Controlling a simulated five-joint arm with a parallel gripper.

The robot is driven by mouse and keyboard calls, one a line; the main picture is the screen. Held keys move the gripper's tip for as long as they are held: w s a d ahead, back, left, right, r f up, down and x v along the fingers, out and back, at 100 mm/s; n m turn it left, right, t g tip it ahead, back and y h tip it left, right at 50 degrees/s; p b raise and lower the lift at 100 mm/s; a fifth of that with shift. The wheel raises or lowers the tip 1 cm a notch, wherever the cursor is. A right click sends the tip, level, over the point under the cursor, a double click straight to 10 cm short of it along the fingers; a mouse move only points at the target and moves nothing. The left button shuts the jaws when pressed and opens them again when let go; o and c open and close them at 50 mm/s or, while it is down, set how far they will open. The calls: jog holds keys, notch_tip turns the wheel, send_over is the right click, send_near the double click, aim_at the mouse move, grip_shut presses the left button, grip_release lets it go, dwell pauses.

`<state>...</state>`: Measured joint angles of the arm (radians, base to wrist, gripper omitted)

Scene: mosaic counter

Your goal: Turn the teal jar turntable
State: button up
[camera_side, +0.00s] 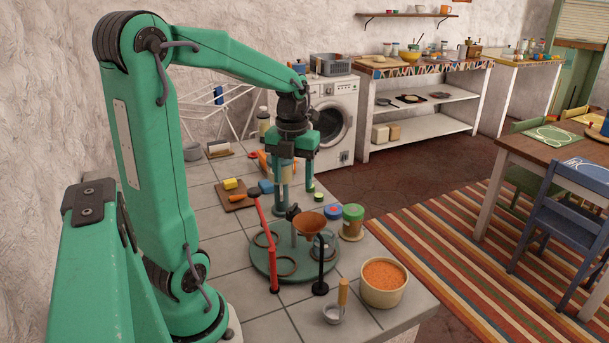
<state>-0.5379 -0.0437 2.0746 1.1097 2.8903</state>
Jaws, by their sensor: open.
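The teal jar turntable (258,259) is a round disc lying flat on the tiled counter, with several ring-shaped seats on it. The fingers appear clear of the disc, though the exact gap is hard to tell.
A red post (271,260) and a black post (320,268) stand at the disc's front edge. A bowl of orange grains (383,283) and a scoop (334,313) are in front. A board (237,197) lies behind left.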

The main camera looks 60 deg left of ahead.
aim_at(294, 206)
jog(key=n, duration=0.5)
jog(key=shift+f, duration=0.1)
jog(key=n, duration=0.8)
jog(key=shift+f, duration=0.1)
jog(key=n, duration=0.5)
jog(key=shift+f, duration=0.15)
jog(key=shift+f, duration=3.8)
jog(key=shift+c, duration=0.5)
